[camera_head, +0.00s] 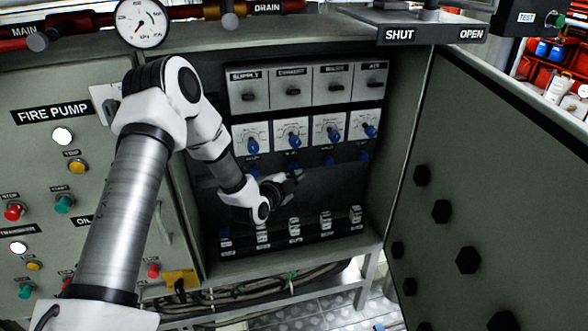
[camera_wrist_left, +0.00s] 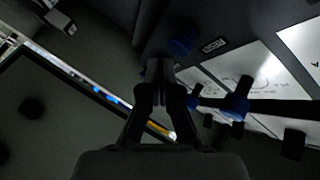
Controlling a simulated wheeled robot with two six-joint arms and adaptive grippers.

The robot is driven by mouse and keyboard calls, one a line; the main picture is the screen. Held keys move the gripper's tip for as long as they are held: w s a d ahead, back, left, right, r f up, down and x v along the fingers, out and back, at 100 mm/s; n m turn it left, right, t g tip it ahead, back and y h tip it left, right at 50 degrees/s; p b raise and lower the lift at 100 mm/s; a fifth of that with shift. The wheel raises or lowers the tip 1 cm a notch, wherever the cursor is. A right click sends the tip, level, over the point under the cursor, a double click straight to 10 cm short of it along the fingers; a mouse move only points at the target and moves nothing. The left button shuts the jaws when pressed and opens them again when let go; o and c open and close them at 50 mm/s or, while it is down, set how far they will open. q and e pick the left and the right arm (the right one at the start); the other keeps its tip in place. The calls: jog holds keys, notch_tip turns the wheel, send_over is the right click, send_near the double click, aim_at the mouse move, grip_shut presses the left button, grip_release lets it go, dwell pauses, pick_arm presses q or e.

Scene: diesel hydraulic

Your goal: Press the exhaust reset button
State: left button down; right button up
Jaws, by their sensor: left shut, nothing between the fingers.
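The open cabinet holds a row of switch boxes, with the EXHAUST box (camera_head: 292,88) second from the left. Below it are a white dial plate with a blue knob (camera_head: 294,140) and a small blue button (camera_head: 294,166), partly close behind my gripper. I take this as the exhaust reset button; its label is too small to read. My left gripper (camera_head: 294,176) is shut and empty, just below that button. In the left wrist view the shut fingertips (camera_wrist_left: 160,70) are near a blue button (camera_wrist_left: 180,46); contact cannot be told. My right gripper is out of view.
Neighbouring blue buttons (camera_head: 329,160) sit in the same row. A row of small switches (camera_head: 294,229) lies below my gripper. The open cabinet door (camera_head: 480,190) stands at the right. The fire pump panel (camera_head: 50,150) is at the left, behind my arm.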

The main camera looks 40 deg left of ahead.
pick_arm(q)
jog(key=shift+w+a, duration=0.25)
jog(key=shift+a, duration=0.05)
jog(key=shift+w+a, duration=0.35)
jog(key=shift+a, duration=0.05)
dwell(0.7)
jog(key=shift+d, duration=0.1)
jog(key=shift+s+d+p, duration=0.5)
jog(key=shift+s+d, duration=0.1)
jog(key=shift+d, duration=0.05)
jog(key=shift+s+d, duration=1.65)
jog(key=shift+d, duration=0.2)
